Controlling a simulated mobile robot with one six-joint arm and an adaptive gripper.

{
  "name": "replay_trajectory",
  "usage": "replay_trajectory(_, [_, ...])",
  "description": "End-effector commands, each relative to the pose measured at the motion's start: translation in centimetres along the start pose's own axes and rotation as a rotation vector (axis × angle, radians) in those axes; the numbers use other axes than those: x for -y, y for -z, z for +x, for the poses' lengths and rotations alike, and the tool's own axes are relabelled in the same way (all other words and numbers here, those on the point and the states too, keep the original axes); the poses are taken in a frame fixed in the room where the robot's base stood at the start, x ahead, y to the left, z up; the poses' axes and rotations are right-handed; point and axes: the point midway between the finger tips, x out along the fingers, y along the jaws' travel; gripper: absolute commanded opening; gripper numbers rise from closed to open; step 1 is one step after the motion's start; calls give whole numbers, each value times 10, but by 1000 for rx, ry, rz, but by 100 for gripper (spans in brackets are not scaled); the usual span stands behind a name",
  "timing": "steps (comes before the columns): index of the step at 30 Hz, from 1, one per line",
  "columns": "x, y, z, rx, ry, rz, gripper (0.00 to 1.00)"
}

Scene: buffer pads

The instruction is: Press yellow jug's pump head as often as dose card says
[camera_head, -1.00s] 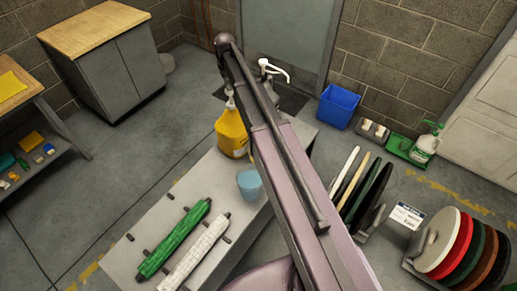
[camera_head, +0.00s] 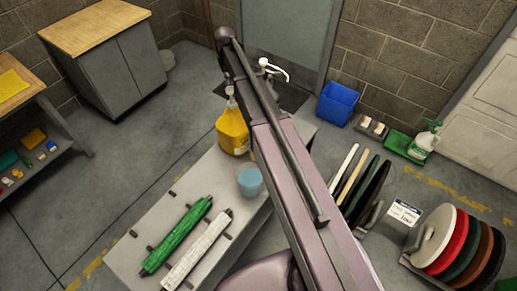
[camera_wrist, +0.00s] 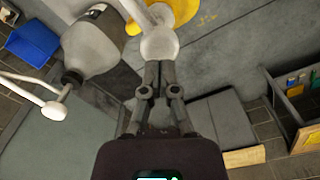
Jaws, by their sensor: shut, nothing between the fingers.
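The yellow jug (camera_head: 233,134) stands on the grey bench, partly hidden by my arm. In the wrist view its yellow body (camera_wrist: 178,12) shows at the top, behind its white pump head (camera_wrist: 160,42). My gripper (camera_wrist: 161,66) is shut and empty, with its fingertips right at the pump head. I cannot tell whether they touch it or how far the pump is pressed. A white card (camera_head: 404,214) with print too small to read stands by the disc rack; I cannot tell whether it is the dose card.
A grey-white jug (camera_wrist: 95,42) with a white pump spout is close beside my gripper. A blue cup (camera_head: 250,181), a green roll (camera_head: 177,236) and a white roll (camera_head: 197,250) are on the bench (camera_head: 150,210).

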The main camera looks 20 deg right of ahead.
Motion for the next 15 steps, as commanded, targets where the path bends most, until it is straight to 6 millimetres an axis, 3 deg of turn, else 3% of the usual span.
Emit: replay_trajectory(15, [0, 0, 9, 0, 0, 0, 0])
